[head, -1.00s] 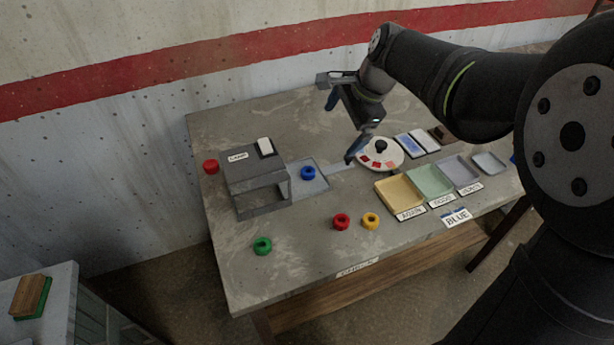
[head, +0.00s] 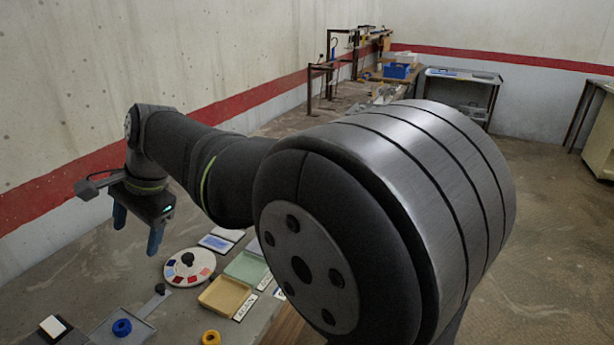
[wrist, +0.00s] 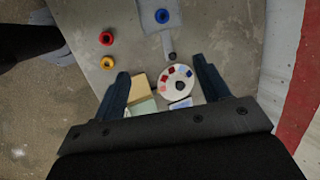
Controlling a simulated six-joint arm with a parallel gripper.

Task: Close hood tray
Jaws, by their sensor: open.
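A strip with a dark knob (head: 160,289) extends from the tray's outer end. In the wrist view the tray (wrist: 147,22), the blue ring (wrist: 162,16) and the knob (wrist: 172,55) show at the top. My gripper (head: 137,238) is open and empty above the table, apart from the knob. Its fingers (wrist: 162,68) stand wide in the wrist view. Most of the hood is out of frame.
A white round dial (head: 176,268) with coloured patches stands close to the knob. A yellow ring (head: 211,338) and a red ring (wrist: 106,38) lie on the open table. A wall runs behind.

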